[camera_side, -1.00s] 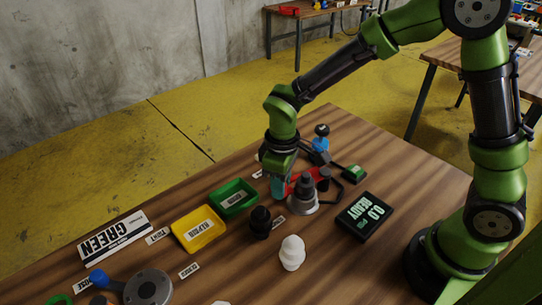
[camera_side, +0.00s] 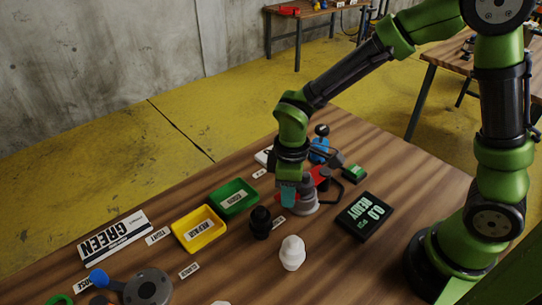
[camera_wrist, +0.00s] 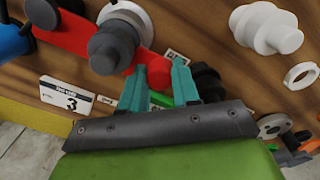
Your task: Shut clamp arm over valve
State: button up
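A stepped grey valve (camera_side: 304,197) stands upright on the table; the wrist view shows it from above (camera_wrist: 113,46). The red clamp arm (camera_side: 320,177) lies close beside and behind it, and in the wrist view the red bar (camera_wrist: 72,35) runs past the valve towards my fingers. My gripper (camera_side: 288,195) points down just left of the valve. In the wrist view its teal fingers (camera_wrist: 162,75) are apart, with a gap between their tips.
A blue pump-like part (camera_side: 319,150) stands behind the clamp. A dark sign (camera_side: 363,217) lies right. Green (camera_side: 233,198) and yellow (camera_side: 199,229) trays lie left. A black valve (camera_side: 260,223) and white valve (camera_side: 292,253) stand in front. Bare table lies at front right.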

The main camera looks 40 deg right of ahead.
jog(key=o, duration=0.4)
notch_tip(320, 180, up, 17)
dwell(0.5)
jog(key=s+d+m+t, duration=0.2)
jog(key=s+d+m, duration=0.1)
jog(key=m, duration=0.1)
jog(key=s+d+r+m+t+y, duration=0.1)
jog(key=s+d+m+t, duration=0.1)
jog(key=s+d+m, duration=0.1)
jog(key=s+d+m+t+y, duration=0.1)
jog(key=s+d+m+t, duration=0.2)
jog(key=d+m, duration=0.1)
jog(key=shift+s+d+r+m, duration=0.15)
jog(key=shift+r+m, duration=0.1)
jog(key=shift+m, duration=0.15)
